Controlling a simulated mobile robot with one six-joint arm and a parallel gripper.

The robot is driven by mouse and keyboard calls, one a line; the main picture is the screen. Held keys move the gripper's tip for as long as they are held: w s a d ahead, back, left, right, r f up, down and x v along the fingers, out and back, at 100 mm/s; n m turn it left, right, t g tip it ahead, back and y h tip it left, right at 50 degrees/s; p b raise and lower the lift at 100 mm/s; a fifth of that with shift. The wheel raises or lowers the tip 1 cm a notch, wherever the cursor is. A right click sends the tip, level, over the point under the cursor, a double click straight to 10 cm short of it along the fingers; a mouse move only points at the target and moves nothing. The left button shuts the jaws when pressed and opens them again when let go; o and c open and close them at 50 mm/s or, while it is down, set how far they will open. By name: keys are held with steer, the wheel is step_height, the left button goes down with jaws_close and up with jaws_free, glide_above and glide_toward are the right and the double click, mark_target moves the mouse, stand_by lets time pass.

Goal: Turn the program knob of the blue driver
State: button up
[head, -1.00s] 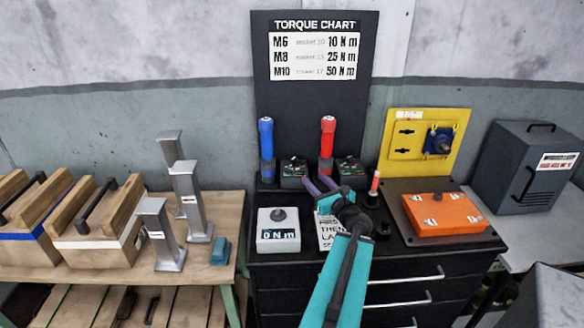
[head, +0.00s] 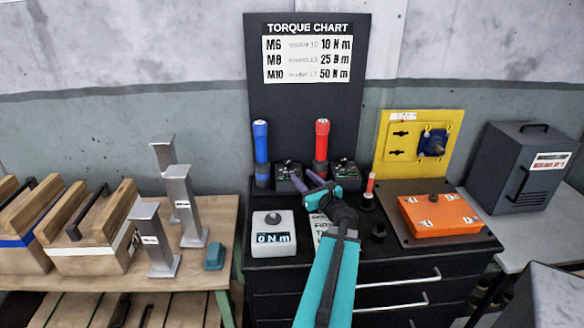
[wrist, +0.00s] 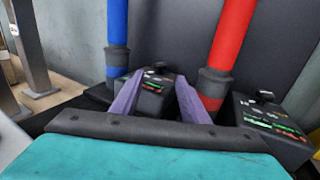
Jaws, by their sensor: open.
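The blue driver (head: 261,152) stands upright at the back of the black cabinet, left of the red driver (head: 321,145). Beside it is a small dark box (head: 288,172) with a program knob (wrist: 158,68) on top. My gripper (head: 305,178) is open and empty, just in front of this box. In the wrist view, my gripper (wrist: 159,76) has its two purple fingers spread, with the box and knob showing between them. I cannot tell whether the fingers touch the knob. The blue driver (wrist: 117,40) stands left of the fingers, the red driver (wrist: 228,45) right.
The red driver has its own box (wrist: 270,125) at right. The torque chart panel (head: 307,90) rises behind.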

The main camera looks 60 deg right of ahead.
mark_target(290, 164)
steer(key=shift+p+x, duration=1.05)
steer(key=shift+x, duration=3.7)
steer(key=shift+d, duration=0.1)
steer(key=c, duration=0.9)
